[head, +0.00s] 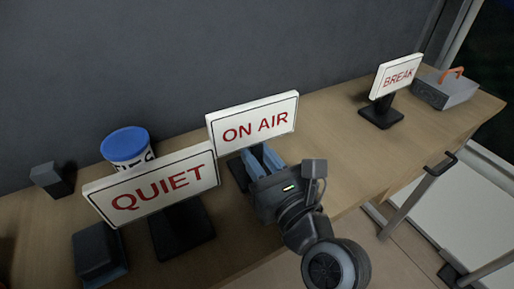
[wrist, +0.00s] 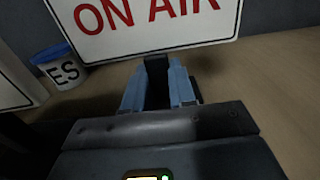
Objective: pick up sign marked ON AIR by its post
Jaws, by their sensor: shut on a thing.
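The ON AIR sign (head: 253,122) is a white board with red letters and a dark border, standing in the middle of the wooden counter. Its board also fills the top of the wrist view (wrist: 145,27). My gripper (head: 260,158) is just below the board, its blue fingers closed around the sign's dark post. In the wrist view the dark post (wrist: 157,72) shows between the two fingers (wrist: 160,85). The sign's dark base is partly hidden behind my gripper; I cannot tell whether it touches the counter.
The QUIET sign (head: 152,186) stands close on the left, with a blue-lidded tub (head: 127,147) behind it. Dark blocks (head: 97,252) sit further left. The BREAK sign (head: 397,76) and a grey box with an orange handle (head: 445,88) stand at right. Counter between the ON AIR and BREAK signs is clear.

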